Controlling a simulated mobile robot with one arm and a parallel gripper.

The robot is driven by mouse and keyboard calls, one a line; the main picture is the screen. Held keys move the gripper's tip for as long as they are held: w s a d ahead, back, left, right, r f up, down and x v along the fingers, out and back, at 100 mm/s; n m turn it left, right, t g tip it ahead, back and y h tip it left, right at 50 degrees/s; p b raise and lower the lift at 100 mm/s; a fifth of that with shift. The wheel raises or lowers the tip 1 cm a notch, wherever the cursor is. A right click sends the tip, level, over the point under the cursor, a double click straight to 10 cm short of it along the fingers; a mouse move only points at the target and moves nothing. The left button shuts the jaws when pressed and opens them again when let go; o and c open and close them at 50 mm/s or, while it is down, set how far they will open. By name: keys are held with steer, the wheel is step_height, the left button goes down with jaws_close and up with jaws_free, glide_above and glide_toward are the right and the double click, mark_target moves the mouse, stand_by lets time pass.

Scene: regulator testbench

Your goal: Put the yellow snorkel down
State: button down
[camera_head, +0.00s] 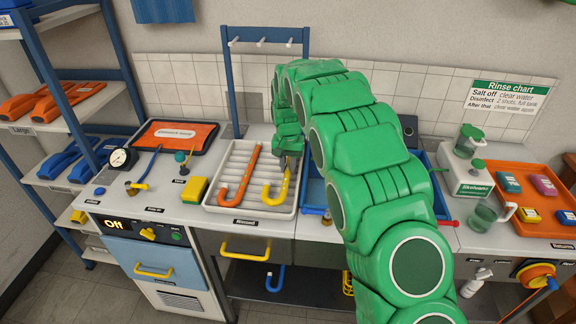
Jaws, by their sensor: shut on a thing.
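The yellow snorkel (284,187) is a J-shaped tube with its hooked end toward the front. It is over the right part of the white ribbed tray (254,216); I cannot tell whether it touches the tray. My gripper (289,161) is shut on its far, straight end, and the green arm comes in from the right. An orange snorkel (239,175) lies in the same tray, to the left and apart from the yellow one. The gripper's fingers are small and partly hidden.
A blue rack with white pegs (263,41) stands behind the tray. A blue basin (313,191) is right of it, partly hidden by my arm. A green-lidded container (466,178) stands at right.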

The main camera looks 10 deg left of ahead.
mark_target(288, 167)
steer(key=shift+f, duration=0.3)
steer(key=c, duration=1)
jaws_free()
steer(key=shift+r, duration=0.1)
step_height(288, 167, up, 12)
steer(key=shift+r, duration=0.25)
